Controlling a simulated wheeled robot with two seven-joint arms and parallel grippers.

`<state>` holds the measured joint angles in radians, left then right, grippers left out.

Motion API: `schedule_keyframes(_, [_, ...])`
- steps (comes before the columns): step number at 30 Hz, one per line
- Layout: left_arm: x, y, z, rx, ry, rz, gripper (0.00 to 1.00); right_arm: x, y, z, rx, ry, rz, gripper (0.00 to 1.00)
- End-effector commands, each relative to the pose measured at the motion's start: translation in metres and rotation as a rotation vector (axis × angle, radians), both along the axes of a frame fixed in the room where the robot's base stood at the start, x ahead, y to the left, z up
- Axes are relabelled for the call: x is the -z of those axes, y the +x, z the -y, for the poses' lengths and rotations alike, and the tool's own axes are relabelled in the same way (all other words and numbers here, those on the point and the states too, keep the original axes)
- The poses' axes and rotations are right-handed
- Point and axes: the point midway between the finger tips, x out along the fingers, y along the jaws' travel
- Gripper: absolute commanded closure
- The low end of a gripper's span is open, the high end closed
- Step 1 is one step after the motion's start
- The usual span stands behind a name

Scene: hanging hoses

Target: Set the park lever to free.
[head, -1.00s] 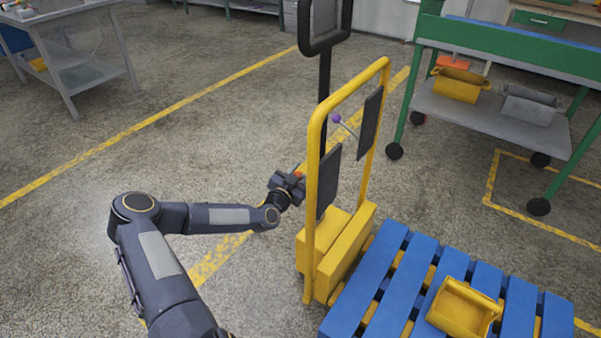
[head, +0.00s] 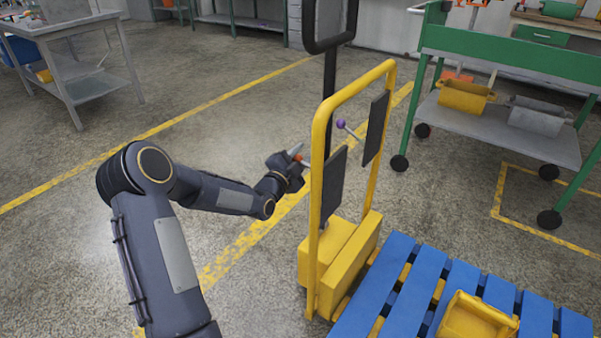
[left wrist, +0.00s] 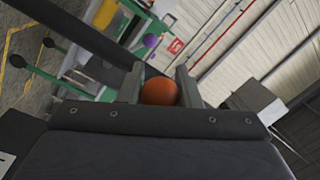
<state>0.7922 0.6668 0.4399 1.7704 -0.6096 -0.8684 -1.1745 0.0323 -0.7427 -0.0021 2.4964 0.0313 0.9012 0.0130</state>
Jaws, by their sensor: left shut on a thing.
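A yellow hand-truck frame (head: 319,190) stands upright with two dark panels. My left gripper (head: 299,157) is at the left side of this frame. In the left wrist view an orange ball knob (left wrist: 160,92) sits between its two fingers, and the gripper is shut on it. The knob is small and partly hidden by the fingers in the head view. A lever with a purple ball knob (head: 341,124) sticks out between the frame's posts, apart from the gripper. It also shows in the left wrist view (left wrist: 151,41). No lever labels are legible. My right gripper is not in view.
A black handle (head: 329,45) rises behind the frame. A blue pallet (head: 401,285) with a yellow bin (head: 478,318) lies in front at right. A green trolley (head: 500,55) stands at back right, a grey table (head: 62,25) at back left. The floor at left is clear.

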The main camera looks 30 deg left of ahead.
Motion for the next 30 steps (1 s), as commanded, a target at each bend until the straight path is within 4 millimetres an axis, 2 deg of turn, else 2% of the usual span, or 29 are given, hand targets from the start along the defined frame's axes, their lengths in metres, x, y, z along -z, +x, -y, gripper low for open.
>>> schedule_keyframes(1, [-0.003,0.000,0.002,0.001,0.045,0.012,1.00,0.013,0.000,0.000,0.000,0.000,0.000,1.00])
schedule_keyframes(3, [-0.009,0.000,0.003,0.000,0.106,0.016,1.00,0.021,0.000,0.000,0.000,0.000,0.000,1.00])
schedule_keyframes(12, [-0.032,-0.001,0.011,-0.001,0.308,0.030,1.00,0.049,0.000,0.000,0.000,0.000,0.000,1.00])
schedule_keyframes(21, [-0.044,-0.001,0.017,0.000,0.408,0.036,1.00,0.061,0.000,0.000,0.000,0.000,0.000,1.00])
schedule_keyframes(30, [-0.046,-0.001,0.018,0.000,0.429,0.036,1.00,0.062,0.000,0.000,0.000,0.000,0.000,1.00])
